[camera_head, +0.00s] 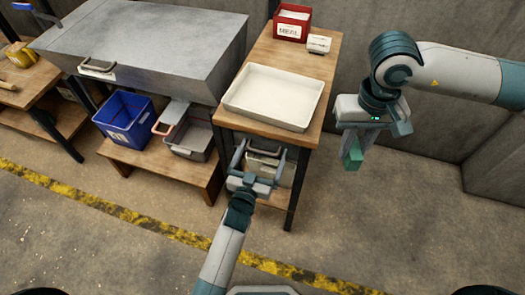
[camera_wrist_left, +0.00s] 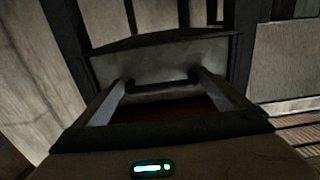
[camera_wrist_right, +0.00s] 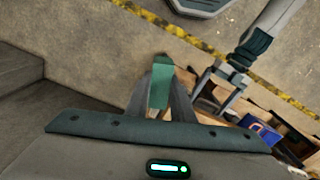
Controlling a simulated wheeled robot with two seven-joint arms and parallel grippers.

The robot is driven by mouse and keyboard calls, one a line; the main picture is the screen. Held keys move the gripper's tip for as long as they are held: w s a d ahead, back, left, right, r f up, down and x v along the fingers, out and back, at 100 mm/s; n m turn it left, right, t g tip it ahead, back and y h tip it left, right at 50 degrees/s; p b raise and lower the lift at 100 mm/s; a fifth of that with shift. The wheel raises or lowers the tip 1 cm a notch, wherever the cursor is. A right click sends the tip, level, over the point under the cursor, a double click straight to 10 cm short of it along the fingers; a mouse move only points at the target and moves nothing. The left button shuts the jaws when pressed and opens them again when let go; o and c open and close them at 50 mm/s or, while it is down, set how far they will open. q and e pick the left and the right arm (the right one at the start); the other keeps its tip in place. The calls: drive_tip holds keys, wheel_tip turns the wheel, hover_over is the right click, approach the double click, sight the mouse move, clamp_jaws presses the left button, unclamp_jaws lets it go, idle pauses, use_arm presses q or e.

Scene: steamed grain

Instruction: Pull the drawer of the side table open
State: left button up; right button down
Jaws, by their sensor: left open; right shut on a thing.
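The side table (camera_head: 309,104) has a wooden top and dark legs. Its pale grey drawer (camera_head: 285,172) is below the top, partly covered by my left gripper (camera_head: 261,147). In the left wrist view the drawer front (camera_wrist_left: 140,64) fills the middle, just ahead of the open fingertips; contact cannot be told. My right gripper (camera_head: 355,140) is shut on a green block (camera_head: 352,155), held in the air right of the table. The block (camera_wrist_right: 160,84) also shows in the right wrist view.
On the side table are a white tray (camera_head: 270,121), a red meal box (camera_head: 292,22) and a small white box (camera_head: 319,44). To the left stand a large metal box (camera_head: 150,45), a blue bin (camera_head: 125,120) and a grey pan. Floor in front is clear.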

use_arm(q)
drive_tip(key=c, duration=1.2)
use_arm(e)
drive_tip(key=shift+r, duration=0.3)
wheel_tip(320, 180, up, 4)
drive_tip(key=p, duration=0.4)
drive_tip(key=shift+f, duration=0.2)
drive_tip(key=shift+r+p, duration=0.95)
drive_tip(key=shift+p, duration=0.05)
use_arm(q)
drive_tip(key=v, duration=2.8)
drive_tip(key=shift+s+r, duration=0.1)
drive_tip(key=shift+s, duration=0.35)
use_arm(e)
drive_tip(key=shift+a, duration=0.1)
use_arm(q)
drive_tip(key=o, duration=1.2)
